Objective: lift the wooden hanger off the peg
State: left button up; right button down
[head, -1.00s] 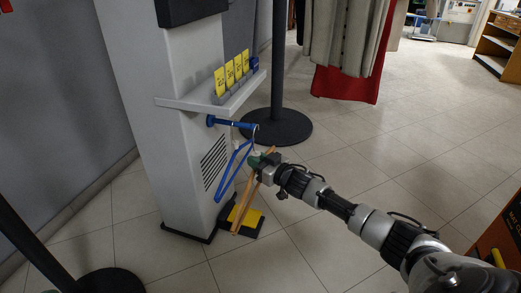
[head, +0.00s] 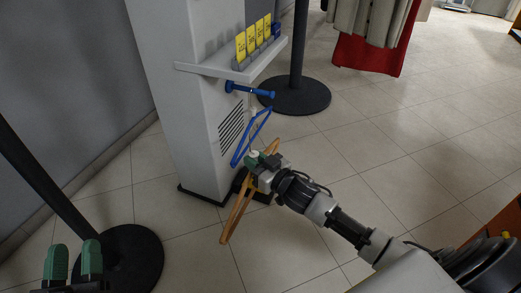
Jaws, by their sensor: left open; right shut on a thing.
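The wooden hanger (head: 236,214) is in the jaws of my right gripper (head: 262,160), in the middle of the head view. It hangs tilted, its long wooden part pointing down and left, below and in front of the blue peg (head: 248,89). The peg sticks out from the grey machine column. A blue hanger (head: 243,145) shows behind my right gripper, close to the peg's end; its hook is too small to make out. My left gripper (head: 73,262) is at the bottom left, its green-tipped fingers apart and nothing between them.
The grey column (head: 182,125) carries a shelf (head: 222,67) with several yellow cards (head: 253,38) above the peg. Black post bases stand at the lower left (head: 125,262) and behind the column (head: 297,95). Garments (head: 374,45) hang at the top right. The tiled floor right of centre is clear.

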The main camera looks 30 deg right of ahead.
jog(key=s+a, duration=0.3)
jog(key=s+a+b, duration=0.1)
jog(key=s+a, duration=0.2)
jog(key=a, duration=0.1)
jog(key=shift+s+a, duration=0.15)
jog(key=shift+a, duration=0.05)
pick_arm(q)
jog(key=shift+s+r+t+h, duration=0.35)
jog(key=shift+s+r+t, duration=0.25)
jog(key=shift+r+t, duration=0.4)
jog(key=shift+s+r+t+h, duration=0.35)
jog(key=shift+s+r+t, duration=0.25)
jog(key=shift+r+t, duration=0.35)
pick_arm(e)
jog(key=shift+s+a, duration=0.45)
jog(key=shift+a, duration=0.05)
pick_arm(q)
jog(key=shift+f, duration=0.1)
